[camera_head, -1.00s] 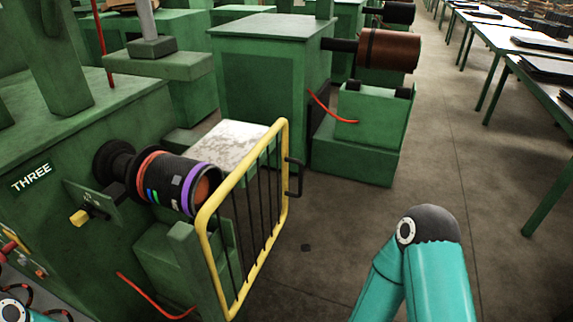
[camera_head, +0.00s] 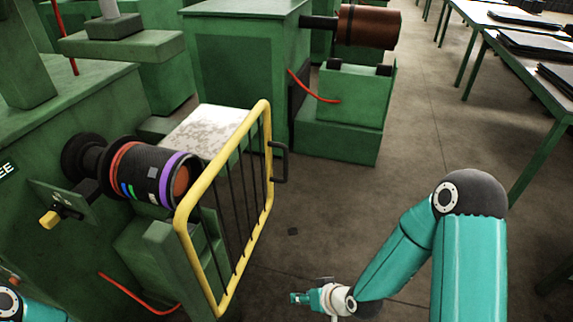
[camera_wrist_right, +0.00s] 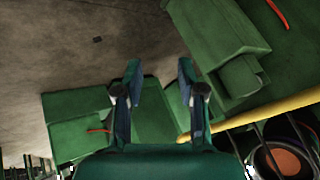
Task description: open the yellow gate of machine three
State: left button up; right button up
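The yellow gate (camera_head: 221,180), a yellow tube frame with thin dark bars, stands upright beside the free end of machine three's dark roller (camera_head: 150,173). Its black handle (camera_head: 284,163) sticks out on the far upright, on the right. The machine's sign (camera_head: 6,170) is cut off by the left edge. My right gripper (camera_head: 298,298) is low, right of the gate and apart from it. In the right wrist view its two fingers (camera_wrist_right: 159,84) are spread with nothing between them; the yellow tube (camera_wrist_right: 262,113) shows to their right. My left gripper is out of view.
A green machine (camera_head: 245,75) with a brown roller (camera_head: 368,27) and green base block (camera_head: 340,135) stands behind the gate. Tables (camera_head: 535,70) line the right side. The brown floor (camera_head: 400,150) between is clear apart from a small dark patch.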

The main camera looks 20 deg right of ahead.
jog(key=w+d+r+n+t+b, duration=0.1)
jog(key=w+d+r+t, duration=0.25)
jog(key=r, duration=0.25)
jog(key=w+d+r+n+t, duration=0.1)
jog(key=w+d+r+t, duration=0.1)
jog(key=w+r, duration=0.3)
jog(key=n+t+y+b, duration=0.1)
jog(key=n+t+y, duration=0.2)
jog(key=n+t, duration=0.15)
send_near(287, 163)
jog(key=shift+m, duration=0.45)
jog(key=p+x, duration=0.3)
jog(key=x, duration=0.7)
jog(key=shift+w+a, duration=0.1)
jog(key=shift+w, duration=0.15)
grip_shut()
